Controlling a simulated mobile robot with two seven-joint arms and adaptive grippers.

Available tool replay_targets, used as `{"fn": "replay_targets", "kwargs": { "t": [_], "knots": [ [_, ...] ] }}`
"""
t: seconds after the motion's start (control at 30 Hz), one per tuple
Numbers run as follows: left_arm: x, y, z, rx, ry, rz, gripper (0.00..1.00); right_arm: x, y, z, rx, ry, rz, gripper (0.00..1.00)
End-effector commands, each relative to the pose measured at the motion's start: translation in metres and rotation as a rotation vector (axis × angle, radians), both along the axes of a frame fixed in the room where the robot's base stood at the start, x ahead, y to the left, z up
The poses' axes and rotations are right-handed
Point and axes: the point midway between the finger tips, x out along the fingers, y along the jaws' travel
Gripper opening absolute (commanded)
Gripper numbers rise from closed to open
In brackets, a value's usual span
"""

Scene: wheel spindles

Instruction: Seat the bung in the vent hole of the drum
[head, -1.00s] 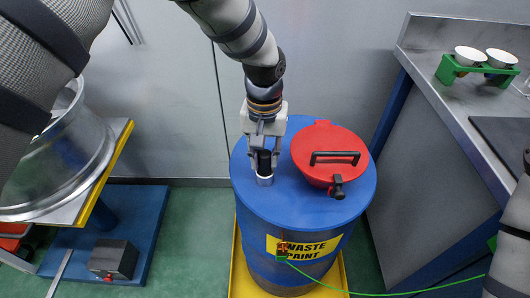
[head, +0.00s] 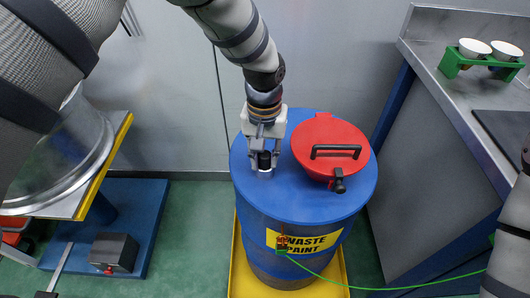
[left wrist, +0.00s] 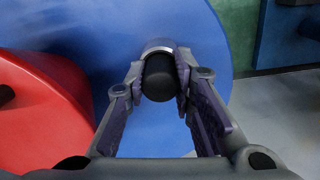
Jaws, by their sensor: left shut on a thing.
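The blue drum (head: 300,208) stands upright with a yellow "WASTE PAINT" label. Its vent hole has a pale metal rim (head: 265,172) on the left part of the top, and this rim also shows in the left wrist view (left wrist: 158,47). My left gripper (head: 263,157) points down over the vent and is shut on the black bung (left wrist: 159,80). The bung's lower end is at the rim, and I cannot tell how deep it sits. The fingers hide part of the hole. My right gripper is out of view.
A red lid (head: 318,145) with a black handle covers much of the drum top, right of my left gripper. The drum stands in a yellow tray (head: 240,281). A green line (head: 420,287) runs right. A steel bench (head: 440,95) holds a green cup rack (head: 452,66).

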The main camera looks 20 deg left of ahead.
Motion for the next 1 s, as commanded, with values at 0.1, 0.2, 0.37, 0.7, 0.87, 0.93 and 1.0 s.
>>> {"fn": "replay_targets", "kwargs": {
  "t": [0.1,0.2,0.37,0.7,0.87,0.93,1.0],
  "knots": [
    [0.000,0.000,0.000,0.000,0.000,0.000,0.46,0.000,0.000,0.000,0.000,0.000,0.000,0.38],
    [0.000,0.000,0.000,0.000,0.000,0.000,0.47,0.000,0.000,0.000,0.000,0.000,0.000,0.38],
    [0.000,0.000,0.000,0.000,0.000,0.000,0.47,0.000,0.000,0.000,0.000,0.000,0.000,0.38],
    [0.001,0.001,0.066,0.000,-0.006,0.000,0.47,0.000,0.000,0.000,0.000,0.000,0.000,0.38],
    [0.001,0.001,0.102,-0.001,-0.003,0.000,0.47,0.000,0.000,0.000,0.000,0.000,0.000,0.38],
    [0.000,0.001,0.112,0.000,-0.002,0.000,0.47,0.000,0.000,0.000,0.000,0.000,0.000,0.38],
    [0.000,0.001,0.117,0.000,-0.001,0.000,0.47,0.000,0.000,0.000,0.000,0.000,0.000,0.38]
  ]
}}
